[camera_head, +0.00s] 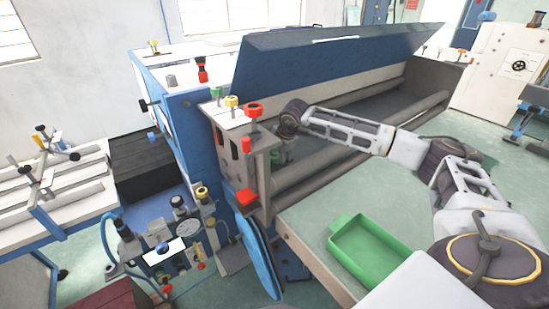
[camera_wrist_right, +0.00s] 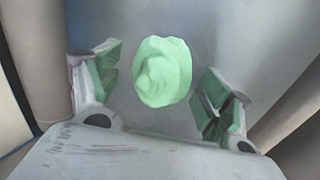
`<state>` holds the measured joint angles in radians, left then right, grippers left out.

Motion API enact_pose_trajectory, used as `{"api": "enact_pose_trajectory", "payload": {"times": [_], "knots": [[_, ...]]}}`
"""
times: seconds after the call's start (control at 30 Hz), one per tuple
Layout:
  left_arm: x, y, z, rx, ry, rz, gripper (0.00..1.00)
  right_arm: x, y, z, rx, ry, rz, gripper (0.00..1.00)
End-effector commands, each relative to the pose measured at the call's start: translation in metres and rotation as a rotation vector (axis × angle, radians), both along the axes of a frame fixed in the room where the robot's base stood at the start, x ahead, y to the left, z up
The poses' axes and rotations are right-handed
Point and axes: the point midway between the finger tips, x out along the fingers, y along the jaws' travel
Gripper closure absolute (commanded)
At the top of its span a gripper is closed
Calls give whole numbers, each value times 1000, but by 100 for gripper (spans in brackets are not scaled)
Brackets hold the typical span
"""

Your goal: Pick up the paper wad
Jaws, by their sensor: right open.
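The paper wad (camera_wrist_right: 162,72) is a crumpled, pale green lump in the right wrist view. It lies on a smooth grey surface, between and just beyond the two fingers of my right gripper (camera_wrist_right: 158,84). The fingers are spread wide with green pads, and I see a gap on both sides of the wad. In the head view my right gripper (camera_head: 283,156) reaches down into the machine behind its left end plate, partly hidden. I cannot make out the wad in that view. My left gripper is not in view.
The machine's raised blue cover (camera_head: 325,62) stands behind my right arm. A grey roller (camera_head: 325,172) and the end plate with red and yellow knobs (camera_head: 232,122) lie close to the gripper. An empty green tray (camera_head: 336,246) sits on the table at the front.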

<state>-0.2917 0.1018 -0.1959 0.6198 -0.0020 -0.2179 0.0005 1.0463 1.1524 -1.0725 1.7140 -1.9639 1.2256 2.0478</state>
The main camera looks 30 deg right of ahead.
Motion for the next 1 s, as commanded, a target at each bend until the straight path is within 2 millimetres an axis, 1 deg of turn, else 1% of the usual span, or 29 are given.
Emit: {"api": "enact_pose_trajectory", "payload": {"times": [0.27, 0.37, 0.63, 1.0], "knots": [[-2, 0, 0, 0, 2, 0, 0, 0, 0, 0, 0, 1, 0, 21], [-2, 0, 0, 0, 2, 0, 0, 0, 0, 0, 0, 1, 0, 31], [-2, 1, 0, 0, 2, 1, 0, 0, 0, 0, -1, 1, 0, 66], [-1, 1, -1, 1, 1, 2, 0, 0, 0, 3, -1, 0, 0, 67]]}}
